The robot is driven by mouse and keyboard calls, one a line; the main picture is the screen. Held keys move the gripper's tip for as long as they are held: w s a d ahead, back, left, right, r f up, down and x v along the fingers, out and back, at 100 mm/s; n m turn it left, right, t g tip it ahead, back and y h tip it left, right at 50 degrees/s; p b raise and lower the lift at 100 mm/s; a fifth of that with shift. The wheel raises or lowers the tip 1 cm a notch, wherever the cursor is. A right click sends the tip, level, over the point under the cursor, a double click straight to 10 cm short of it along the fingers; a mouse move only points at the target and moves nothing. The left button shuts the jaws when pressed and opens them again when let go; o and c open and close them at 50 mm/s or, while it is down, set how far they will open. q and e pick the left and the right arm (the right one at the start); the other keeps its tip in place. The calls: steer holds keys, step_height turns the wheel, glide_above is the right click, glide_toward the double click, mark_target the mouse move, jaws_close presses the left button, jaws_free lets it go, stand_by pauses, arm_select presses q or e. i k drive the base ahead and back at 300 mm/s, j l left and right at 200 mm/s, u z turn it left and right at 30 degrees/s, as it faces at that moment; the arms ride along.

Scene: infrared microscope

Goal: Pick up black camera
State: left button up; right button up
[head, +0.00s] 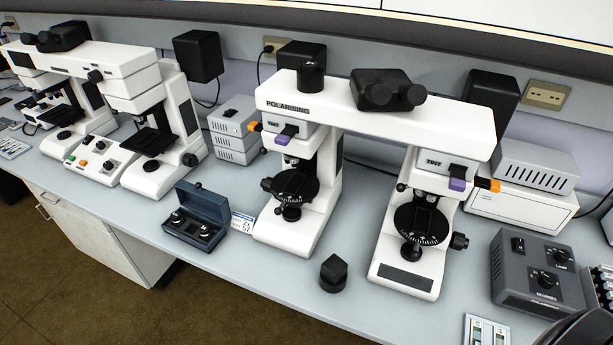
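A small black block with a rounded lower part (333,273) stands alone on the grey bench, near its front edge, between the two stands of the polarising microscope. It looks like the black camera, but no label is readable. A black cylinder (311,77) also sits on top of the white polarising microscope (375,105), left of its black eyepiece head (386,90). Neither of my grippers shows in this view. A dark rounded shape cuts into the bottom right corner; I cannot tell what it is.
An open blue case (196,216) lies left of the microscope. A grey control box (540,273) stands at right, with a slide tray (487,331) in front. Another white microscope (90,60) fills the left. The bench (285,290) is clear around the black block.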

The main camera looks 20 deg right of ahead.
mark_target(333, 273)
steer(key=z, duration=0.95)
